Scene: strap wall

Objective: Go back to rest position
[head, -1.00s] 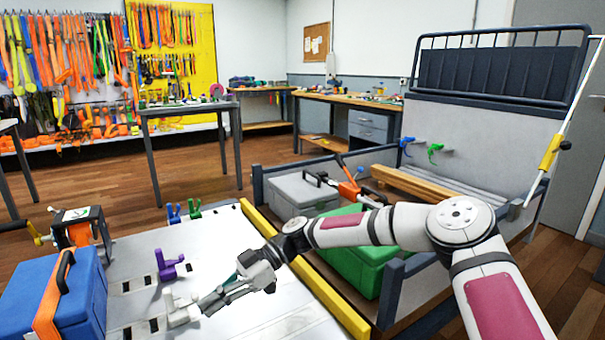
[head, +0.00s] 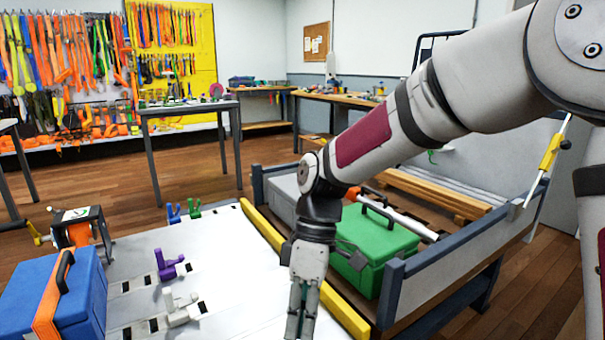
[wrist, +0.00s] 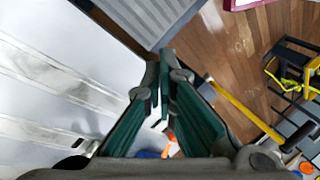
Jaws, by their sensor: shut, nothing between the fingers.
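My gripper (head: 300,318) hangs pointing down over the right part of the white table top (head: 225,270), near its yellow edge. Its fingers are together with nothing between them; the tips run close to the bottom of the head view. In the wrist view the green-padded fingers (wrist: 160,85) converge at the tips and are empty. My arm arches in from the upper right of the head view and covers part of the grey case and the back of the cart.
A blue box with an orange strap (head: 50,300) stands at left. White (head: 180,308) and purple (head: 168,264) clips stand on the white top. A green case (head: 378,250) sits in the cart right of my gripper. A yellow rail (head: 265,238) edges the table.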

